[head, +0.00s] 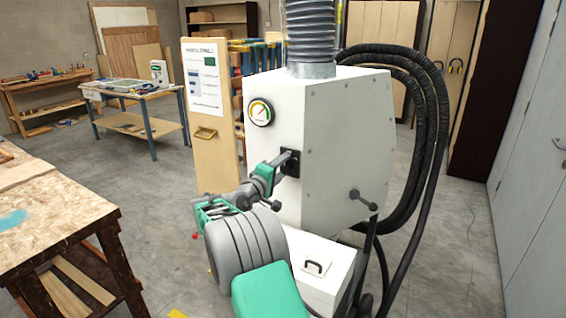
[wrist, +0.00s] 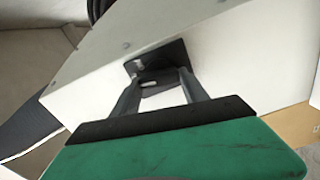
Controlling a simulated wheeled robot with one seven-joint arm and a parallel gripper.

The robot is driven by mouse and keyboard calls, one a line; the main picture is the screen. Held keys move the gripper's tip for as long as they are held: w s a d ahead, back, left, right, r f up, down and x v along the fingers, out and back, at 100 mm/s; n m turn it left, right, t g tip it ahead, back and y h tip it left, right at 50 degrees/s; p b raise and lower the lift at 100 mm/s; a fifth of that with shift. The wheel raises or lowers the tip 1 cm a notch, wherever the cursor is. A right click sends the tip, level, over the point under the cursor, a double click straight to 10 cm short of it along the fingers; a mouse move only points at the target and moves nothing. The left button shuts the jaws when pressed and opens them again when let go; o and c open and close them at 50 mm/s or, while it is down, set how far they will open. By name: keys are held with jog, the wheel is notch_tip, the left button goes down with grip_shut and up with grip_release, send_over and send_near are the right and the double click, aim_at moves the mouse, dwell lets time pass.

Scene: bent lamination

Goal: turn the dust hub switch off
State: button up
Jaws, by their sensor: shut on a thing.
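The dust hub (head: 335,150) is a large white cabinet with a ribbed duct on top and a round gauge on its front. The switch (head: 290,163) sits on a black plate on the front face below the gauge. My gripper (head: 284,160) reaches it from the front left, fingertips at the plate. In the wrist view the two grey fingers (wrist: 156,85) run up to the black switch plate (wrist: 160,62), with a small dark part between their tips. My gripper is shut on the switch, whose handle is mostly hidden, so its position cannot be told.
A gauge (head: 260,112) is just above my gripper. A black lever (head: 363,200) sticks out of the hub to the right. Black hoses (head: 425,130) hang at the right. A wooden workbench (head: 50,215) stands at the left, with open floor beyond it.

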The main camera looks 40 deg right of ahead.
jog(key=shift+a+f+n+p, duration=0.15)
jog(key=shift+n+p, duration=0.4)
jog(key=shift+n, duration=0.55)
jog(key=shift+f, duration=0.1)
jog(key=o, duration=1.2)
jog(key=shift+o, duration=0.9)
jog(key=b+v, duration=0.2)
jog(key=v, duration=0.5)
jog(key=shift+a, duration=0.35)
jog(key=shift+s, duration=0.15)
